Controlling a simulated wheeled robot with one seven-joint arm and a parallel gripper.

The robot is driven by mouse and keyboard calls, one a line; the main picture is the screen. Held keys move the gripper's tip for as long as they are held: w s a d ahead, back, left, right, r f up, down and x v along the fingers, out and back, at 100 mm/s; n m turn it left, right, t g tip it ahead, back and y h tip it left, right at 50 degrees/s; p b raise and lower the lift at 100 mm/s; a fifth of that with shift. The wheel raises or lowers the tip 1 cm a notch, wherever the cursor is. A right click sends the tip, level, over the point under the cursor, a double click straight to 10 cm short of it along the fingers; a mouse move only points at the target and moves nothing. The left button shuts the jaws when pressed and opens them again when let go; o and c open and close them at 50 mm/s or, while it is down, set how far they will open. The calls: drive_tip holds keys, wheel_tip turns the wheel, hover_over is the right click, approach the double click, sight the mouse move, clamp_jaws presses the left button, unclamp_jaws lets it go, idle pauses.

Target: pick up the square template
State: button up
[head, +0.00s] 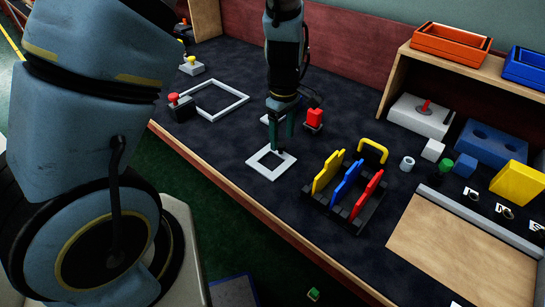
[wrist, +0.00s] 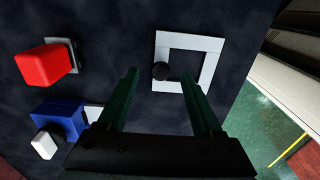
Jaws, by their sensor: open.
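The square template, a small flat white square frame (head: 259,169) with a black knob (wrist: 160,71) on one side, lies on the dark table near its front edge. The frame also shows in the wrist view (wrist: 190,40). My gripper (head: 280,141) points down over the template's far side. In the wrist view my gripper (wrist: 160,76) has its two dark green fingers apart, with the knob showing between and beyond their tips. Nothing is held. I cannot tell the exact height of the fingertips over the knob.
A red block (head: 315,118) stands just right of my gripper. A rack with yellow, blue and red plates (head: 347,183) is to the right. A larger white square frame (head: 239,102) and a red-topped black block (head: 181,108) lie left. Table beside the template is clear.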

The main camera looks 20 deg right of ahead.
sight(281, 145)
drive_tip(key=shift+a+f+p, duration=0.1)
drive_tip(key=shift+f+p, duration=0.2)
drive_tip(key=shift+f, duration=1.7)
drive_tip(key=shift+c, duration=0.2)
clamp_jaws()
